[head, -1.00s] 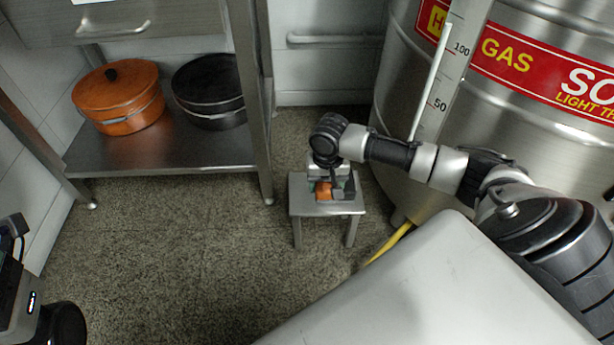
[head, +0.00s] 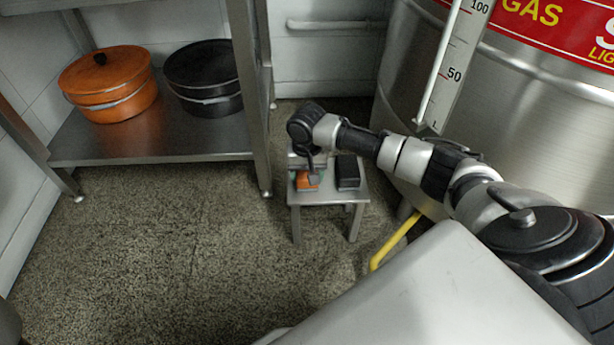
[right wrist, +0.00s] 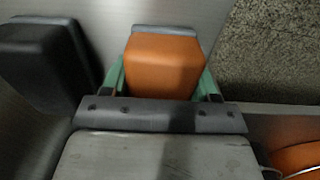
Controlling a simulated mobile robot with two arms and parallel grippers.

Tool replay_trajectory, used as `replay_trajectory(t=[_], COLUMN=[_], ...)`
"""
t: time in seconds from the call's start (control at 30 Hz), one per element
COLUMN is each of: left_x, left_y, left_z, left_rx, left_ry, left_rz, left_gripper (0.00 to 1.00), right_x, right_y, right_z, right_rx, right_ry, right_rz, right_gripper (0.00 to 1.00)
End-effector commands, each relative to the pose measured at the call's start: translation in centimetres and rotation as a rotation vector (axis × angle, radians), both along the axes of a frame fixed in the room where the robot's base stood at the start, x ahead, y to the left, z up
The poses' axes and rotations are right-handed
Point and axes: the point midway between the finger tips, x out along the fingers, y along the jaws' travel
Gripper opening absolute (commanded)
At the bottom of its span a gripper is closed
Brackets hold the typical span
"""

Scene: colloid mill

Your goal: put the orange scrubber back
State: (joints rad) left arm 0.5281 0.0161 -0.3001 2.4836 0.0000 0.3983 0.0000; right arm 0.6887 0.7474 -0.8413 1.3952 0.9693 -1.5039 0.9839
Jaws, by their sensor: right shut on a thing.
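The orange scrubber (head: 307,184) is over the left part of the small metal stool (head: 328,198). My right gripper (head: 309,178) reaches down over it and partly hides it. In the right wrist view, the scrubber (right wrist: 162,66) sits between the green fingertips, one on each side, and the right gripper (right wrist: 163,82) is shut on it. A grey layer shows along the scrubber's far edge. Whether its underside touches the stool top cannot be told. My left gripper is not in view.
A black block (head: 347,172) stands on the stool, right of the scrubber. A steel shelf (head: 150,143) holds an orange pot (head: 110,88) and a black pot (head: 204,80) at left. A large steel tank (head: 520,115) stands at right, with a yellow pipe (head: 396,241) below. Floor at left is clear.

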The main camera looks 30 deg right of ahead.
Motion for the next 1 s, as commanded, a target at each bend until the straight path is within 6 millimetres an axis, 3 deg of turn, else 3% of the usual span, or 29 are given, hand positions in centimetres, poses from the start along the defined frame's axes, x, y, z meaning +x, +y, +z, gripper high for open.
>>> replay_trajectory(t=[0.3,0.33,0.5,0.83,0.9,1.0], left_x=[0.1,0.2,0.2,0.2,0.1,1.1], left_y=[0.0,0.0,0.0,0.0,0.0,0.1], left_z=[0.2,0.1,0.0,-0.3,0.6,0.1], left_rx=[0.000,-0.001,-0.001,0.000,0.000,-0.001], left_ry=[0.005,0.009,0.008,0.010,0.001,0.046], left_rz=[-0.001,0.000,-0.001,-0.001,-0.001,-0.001], left_gripper=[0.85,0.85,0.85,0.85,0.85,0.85], right_x=[0.0,0.0,0.0,0.0,0.0,0.0], right_y=[0.0,0.0,0.0,0.0,0.0,0.0], right_z=[-0.1,-0.2,-0.2,0.1,1.0,2.6], right_rx=[0.001,0.001,0.001,0.000,-0.001,0.000], right_ry=[0.000,0.000,0.000,-0.002,-0.001,-0.001], right_rz=[-0.001,-0.001,0.000,0.000,0.000,0.000], right_gripper=[0.40,0.61,0.85,0.85,0.85,0.85])
